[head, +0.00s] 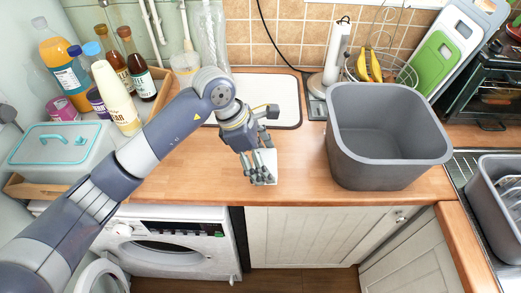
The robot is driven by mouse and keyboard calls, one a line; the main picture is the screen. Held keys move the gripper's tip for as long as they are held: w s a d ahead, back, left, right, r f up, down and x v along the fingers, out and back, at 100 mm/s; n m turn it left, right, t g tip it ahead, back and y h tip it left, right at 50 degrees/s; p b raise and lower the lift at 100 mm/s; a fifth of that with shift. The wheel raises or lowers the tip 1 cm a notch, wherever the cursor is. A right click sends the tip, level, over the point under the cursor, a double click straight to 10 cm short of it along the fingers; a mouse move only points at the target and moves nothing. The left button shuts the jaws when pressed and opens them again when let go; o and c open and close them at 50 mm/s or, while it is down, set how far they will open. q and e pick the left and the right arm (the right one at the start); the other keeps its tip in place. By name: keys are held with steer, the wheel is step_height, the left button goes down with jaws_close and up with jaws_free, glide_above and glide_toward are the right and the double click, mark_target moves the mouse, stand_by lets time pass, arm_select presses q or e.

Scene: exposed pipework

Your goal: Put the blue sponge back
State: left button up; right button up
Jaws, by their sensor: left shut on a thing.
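My left gripper (262,178) reaches in from the left and points down over the wooden worktop, near its front edge. It is shut on a small whitish block (268,160), partly hidden by the fingers. I cannot tell whether this block is the sponge, as no blue shows on it. No clearly blue sponge shows elsewhere in the head view. My right gripper is not in view.
A large grey tub (388,172) stands to the right of the gripper. A white dark-rimmed tray (285,95) lies behind it. Bottles (120,98) and a lidded box (62,150) crowd the left. Bare worktop (308,165) lies between gripper and tub.

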mark_target(261, 148)
arm_select(q)
steer(key=w, duration=0.3)
steer(key=shift+w+a+f+p, duration=0.1)
steer(key=shift+w+a+p, duration=0.1)
steer(key=shift+p, duration=0.15)
steer(key=shift+w+a, duration=0.1)
steer(key=shift+w, duration=0.35)
step_height(261, 148, down, 3)
steer(key=shift+r+p, duration=0.15)
steer(key=shift+p, duration=0.8)
steer(key=shift+f, duration=0.65)
steer(key=o, duration=1)
